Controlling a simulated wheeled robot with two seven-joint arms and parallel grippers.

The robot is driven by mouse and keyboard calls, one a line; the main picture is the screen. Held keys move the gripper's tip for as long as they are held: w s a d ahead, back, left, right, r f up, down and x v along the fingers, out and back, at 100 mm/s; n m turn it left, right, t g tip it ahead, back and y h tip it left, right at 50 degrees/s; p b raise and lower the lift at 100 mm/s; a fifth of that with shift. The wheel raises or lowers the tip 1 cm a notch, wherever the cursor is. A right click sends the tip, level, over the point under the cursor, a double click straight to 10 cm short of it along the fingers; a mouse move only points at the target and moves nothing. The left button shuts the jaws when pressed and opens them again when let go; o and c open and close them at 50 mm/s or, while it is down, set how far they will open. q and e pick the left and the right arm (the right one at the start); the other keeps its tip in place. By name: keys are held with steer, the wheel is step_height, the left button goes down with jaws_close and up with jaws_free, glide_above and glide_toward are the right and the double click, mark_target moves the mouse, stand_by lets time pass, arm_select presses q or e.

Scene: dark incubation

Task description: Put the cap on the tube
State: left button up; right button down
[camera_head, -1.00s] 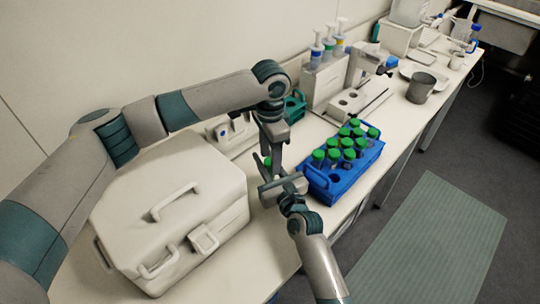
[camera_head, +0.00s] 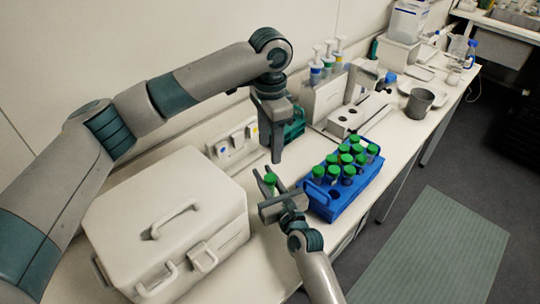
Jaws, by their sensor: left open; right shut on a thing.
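A green cap (camera_head: 270,178) sits at the top of a tube at the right gripper; most of the tube body is hidden, and I cannot tell how firmly the cap is seated. My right gripper (camera_head: 276,192) is shut on this tube above the bench, beside the white box. My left gripper (camera_head: 277,158) points down from above, open and empty, just above the cap and apart from it.
A blue rack (camera_head: 338,207) with several green-capped tubes stands to the right of my grippers. A white lidded box (camera_head: 165,230) fills the bench at left.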

arm_select(q)
steer(key=shift+r, duration=0.7)
arm_select(e)
steer(key=c, duration=1.5)
jaws_free()
steer(key=shift+o, duration=0.2)
steer(key=shift+s+d+f, duration=0.1)
steer(key=shift+s+d, duration=0.2)
steer(key=shift+s, duration=0.35)
arm_select(q)
step_height(320, 180, down, 4)
steer(key=b, duration=0.4)
steer(key=shift+f, duration=0.1)
arm_select(e)
steer(key=v, duration=1.6)
